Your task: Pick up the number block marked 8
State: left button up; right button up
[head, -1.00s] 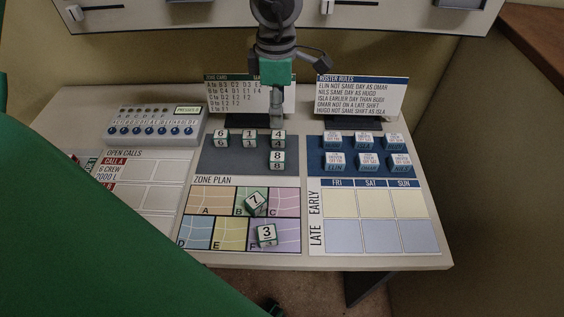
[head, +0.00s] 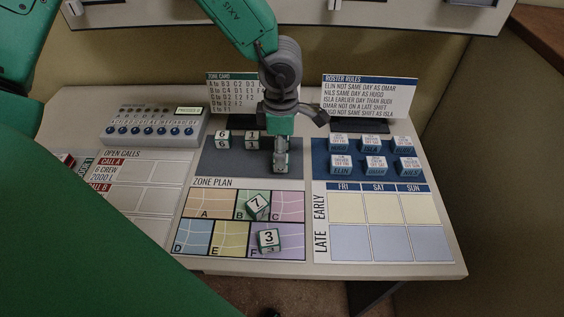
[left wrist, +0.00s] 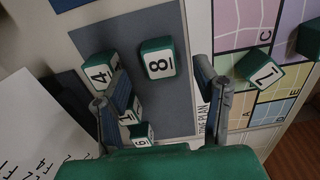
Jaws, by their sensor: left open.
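The block marked 8 (left wrist: 159,58) is a white-faced cube with green sides on the grey pad (left wrist: 180,104). In the head view it is mostly or wholly hidden by my left gripper (head: 281,160), which reaches down over the pad. In the left wrist view my left gripper (left wrist: 163,78) is open, with one finger on each side of the 8 block and a gap to it. I see no grip on the block.
Block 4 (left wrist: 100,70) sits close by the left finger in the wrist view. Blocks 6 (head: 222,140) and 1 (head: 251,138) are on the pad. Blocks 7 (head: 258,206) and 3 (head: 268,239) lie on the zone plan. Name blocks (head: 374,164) stand at right.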

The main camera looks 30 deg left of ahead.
aim_at(274, 170)
pick_arm(q)
notch_tip(274, 170, down, 4)
jog(key=shift+w+a+r, duration=0.1)
jog(key=shift+a, duration=0.05)
jog(key=c, duration=1.1)
